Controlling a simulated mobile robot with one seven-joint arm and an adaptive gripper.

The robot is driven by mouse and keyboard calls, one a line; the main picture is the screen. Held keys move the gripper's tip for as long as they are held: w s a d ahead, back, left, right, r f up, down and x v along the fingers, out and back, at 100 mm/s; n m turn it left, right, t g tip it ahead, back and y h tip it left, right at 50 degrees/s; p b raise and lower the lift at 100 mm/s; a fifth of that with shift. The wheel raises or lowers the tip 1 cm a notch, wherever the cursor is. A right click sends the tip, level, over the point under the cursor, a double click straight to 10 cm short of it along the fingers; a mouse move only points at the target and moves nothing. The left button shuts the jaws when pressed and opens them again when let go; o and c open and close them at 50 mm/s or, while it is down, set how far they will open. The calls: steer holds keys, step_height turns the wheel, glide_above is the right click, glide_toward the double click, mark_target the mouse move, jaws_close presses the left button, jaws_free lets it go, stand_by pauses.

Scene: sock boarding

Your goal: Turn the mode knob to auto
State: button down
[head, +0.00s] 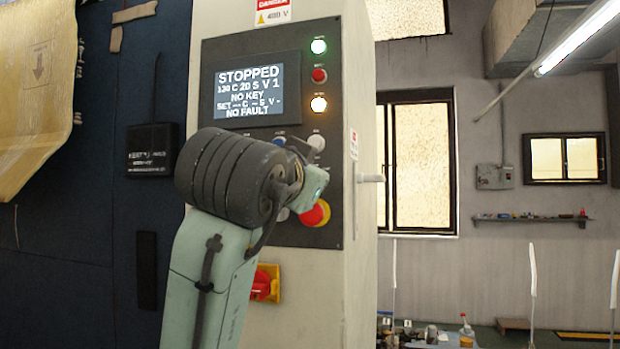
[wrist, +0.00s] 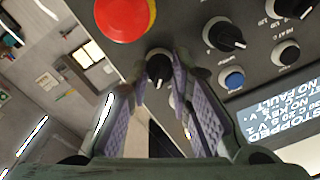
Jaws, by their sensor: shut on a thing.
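The control panel (head: 223,57) is on the front of a pale cabinet. Its screen (head: 257,89) reads STOPPED, NO KEY and NO FAULT. My gripper (wrist: 164,76) is at the panel, with its two purple-padded fingers shut on a small black knob (wrist: 158,64) beside the big red button. The knob's label is hidden or unreadable, so I cannot tell its setting. In the head view my gripper (head: 302,182) is at the lower right of the panel, and my wrist hides the knob there.
The red emergency button (wrist: 125,14) sits close beside the held knob; it also shows in the head view (head: 312,215). Another black knob (wrist: 222,35) and a blue button (wrist: 233,80) are nearby. A red switch on yellow (head: 266,283) is below the panel.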

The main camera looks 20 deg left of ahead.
steer(key=shift+m, duration=0.3)
steer(key=c, duration=1.4)
jaws_free()
steer(key=shift+c, duration=0.2)
steer(key=s+d, duration=0.1)
steer(key=s, duration=1.1)
steer(key=shift+f, duration=0.2)
